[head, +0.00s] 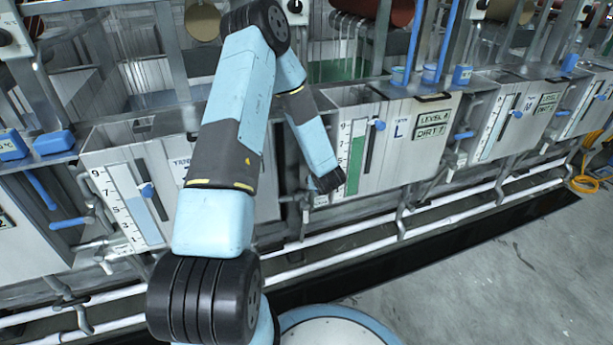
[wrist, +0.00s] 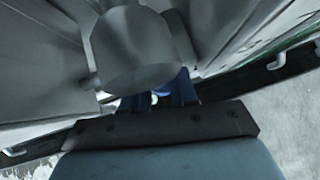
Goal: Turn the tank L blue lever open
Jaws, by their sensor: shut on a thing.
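Tank L (head: 400,158) is a pale panel in the middle right of the head view, marked "L". It has a green level gauge (head: 355,165) and a sign reading LEVEL and DIRT. My gripper (head: 327,184) is low at the panel's left edge, by the pipework. In the wrist view a grey rounded valve body (wrist: 140,48) fills the upper middle, just beyond my gripper (wrist: 158,100). Blue parts (wrist: 183,90) show between the valve body and the dark gripper base. My gripper is shut on the blue lever, which is mostly hidden; its exact angle cannot be told.
Neighbouring tanks stand on both sides, with a blue lever (head: 68,223) at the left and another (head: 463,135) at the right. White pipes (head: 420,222) run along the tank fronts below. Grey floor (head: 490,285) is clear at the lower right. A yellow hose (head: 588,183) lies far right.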

